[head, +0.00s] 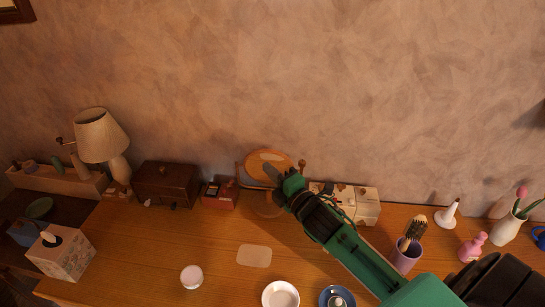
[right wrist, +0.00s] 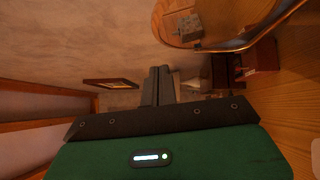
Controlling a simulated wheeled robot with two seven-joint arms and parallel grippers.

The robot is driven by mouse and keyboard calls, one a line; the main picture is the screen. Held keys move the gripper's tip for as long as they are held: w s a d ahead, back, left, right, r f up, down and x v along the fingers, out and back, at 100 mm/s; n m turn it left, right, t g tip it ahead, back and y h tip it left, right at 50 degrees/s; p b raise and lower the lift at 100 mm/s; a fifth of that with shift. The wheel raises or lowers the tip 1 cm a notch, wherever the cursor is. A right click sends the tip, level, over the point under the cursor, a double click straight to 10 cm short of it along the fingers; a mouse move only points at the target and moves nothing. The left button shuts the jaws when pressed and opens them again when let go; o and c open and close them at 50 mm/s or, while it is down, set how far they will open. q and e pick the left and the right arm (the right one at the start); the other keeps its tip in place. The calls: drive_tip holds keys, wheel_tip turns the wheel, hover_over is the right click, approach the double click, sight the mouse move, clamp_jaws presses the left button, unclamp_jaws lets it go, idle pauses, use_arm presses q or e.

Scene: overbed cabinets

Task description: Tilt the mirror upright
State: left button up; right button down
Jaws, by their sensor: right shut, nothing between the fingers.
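The round mirror (head: 264,160) stands on the desk near the wall, in a wooden frame on a small stand. In the head view its disc looks like a flattened orange oval, tilted rather than upright. My right gripper (head: 271,174) is shut and empty, with its fingertips over the lower right edge of the disc. I cannot tell whether they touch it. The arm hides part of the stand. In the right wrist view the mirror (right wrist: 205,18) fills the upper right and shows a reflection, and the closed fingers (right wrist: 158,85) point toward the wall beside it.
A dark wooden box (head: 166,184) and a small red box (head: 220,194) stand left of the mirror. A pale patterned box (head: 362,206) is right, partly behind my arm. A purple cup with brushes (head: 405,257), a lamp (head: 101,137) and small dishes (head: 280,296) are farther off.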

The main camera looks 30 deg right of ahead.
sight(268, 151)
drive_tip(key=shift+w+d+r+p, duration=0.1)
drive_tip(key=shift+w+d+p, duration=0.2)
drive_tip(key=shift+w+d, duration=0.45)
drive_tip(key=shift+w+d+r+p, duration=0.1)
drive_tip(key=shift+w+d+p, duration=0.25)
drive_tip(key=shift+w, duration=0.6)
drive_tip(key=shift+w+d+r+m+g+p, duration=0.55)
drive_tip(key=shift+m+g+p, duration=0.25)
drive_tip(key=shift+p, duration=1.95)
drive_tip(key=shift+f, duration=0.15)
drive_tip(key=shift+a, duration=0.1)
